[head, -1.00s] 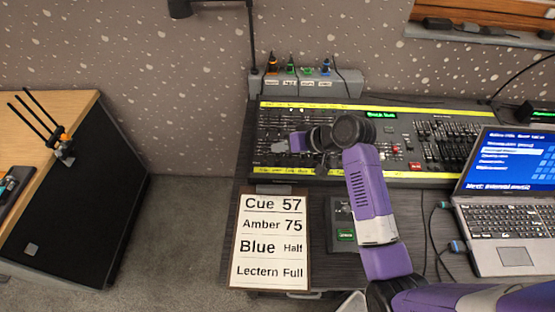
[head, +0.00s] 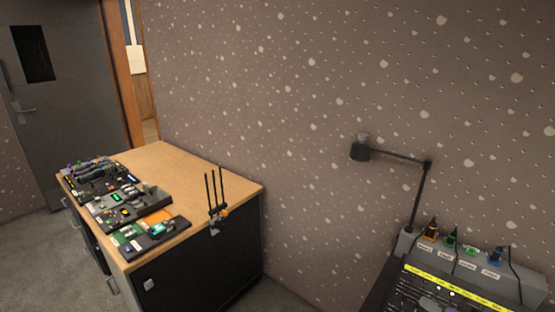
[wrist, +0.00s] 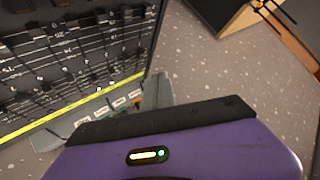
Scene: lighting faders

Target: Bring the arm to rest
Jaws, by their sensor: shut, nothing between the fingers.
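My gripper (wrist: 157,92) shows in the wrist view as grey fingers beyond a dark palm edge and a purple body with a small lit indicator. The fingers are shut and empty. The fader console (wrist: 70,60) fills the upper left of the wrist view, apart from the fingers as far as I can tell. In the head view only a corner of the console (head: 456,290) shows at the bottom right, with its yellow strip. Most of my arm is outside the head view.
A connector box (head: 470,262) with coloured plugs stands behind the console. A black lamp (head: 422,190) rises beside it. A wood-topped cabinet (head: 180,165) at left carries several devices and a three-rod antenna (head: 216,200). Grey floor lies between cabinet and desk.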

